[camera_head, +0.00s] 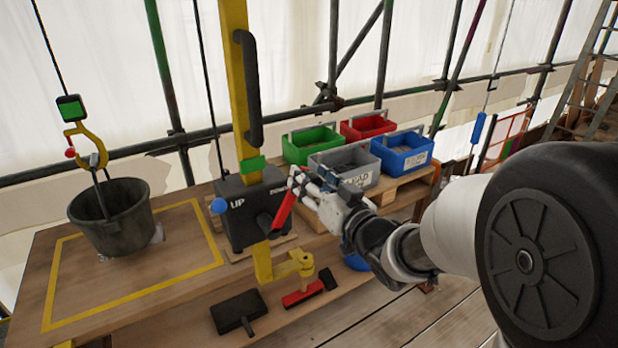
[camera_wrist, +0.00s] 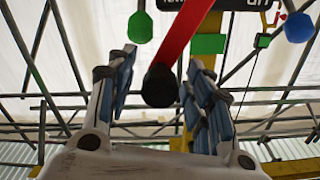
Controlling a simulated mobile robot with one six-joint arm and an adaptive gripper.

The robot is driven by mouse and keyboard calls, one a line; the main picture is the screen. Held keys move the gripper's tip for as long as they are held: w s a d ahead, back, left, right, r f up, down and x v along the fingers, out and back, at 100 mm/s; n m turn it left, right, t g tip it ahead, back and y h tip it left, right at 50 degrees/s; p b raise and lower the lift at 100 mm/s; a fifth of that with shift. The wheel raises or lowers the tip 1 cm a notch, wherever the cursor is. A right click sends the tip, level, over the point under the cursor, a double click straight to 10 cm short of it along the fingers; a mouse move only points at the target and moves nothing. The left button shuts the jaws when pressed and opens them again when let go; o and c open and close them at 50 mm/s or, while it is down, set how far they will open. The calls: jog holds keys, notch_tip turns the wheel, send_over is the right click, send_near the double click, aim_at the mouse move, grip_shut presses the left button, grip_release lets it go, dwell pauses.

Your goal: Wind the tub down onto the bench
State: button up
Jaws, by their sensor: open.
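The tub (camera_head: 112,217) is a dark bucket at the left. It hangs by its bail from a yellow hook (camera_head: 84,140) on a rope, above or on the bench (camera_head: 165,262) inside a yellow outline; I cannot tell whether its base touches. The dark winch box (camera_head: 243,207) is marked UP and DOWN and has a red crank (camera_head: 284,210). My gripper (camera_head: 303,187) is open beside the crank. In the wrist view the crank's round black grip (camera_wrist: 160,86) shows between the open fingers of my gripper (camera_wrist: 158,80), with no clear contact.
A yellow post (camera_head: 235,75) rises behind the winch. Green (camera_head: 310,145), red (camera_head: 367,125), blue (camera_head: 403,152) and grey (camera_head: 345,168) bins stand to the right. A blue knob (camera_head: 218,206) is on the winch's left. Tools, including a black brush-like one (camera_head: 238,312), lie below.

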grip_shut()
dwell(0.5)
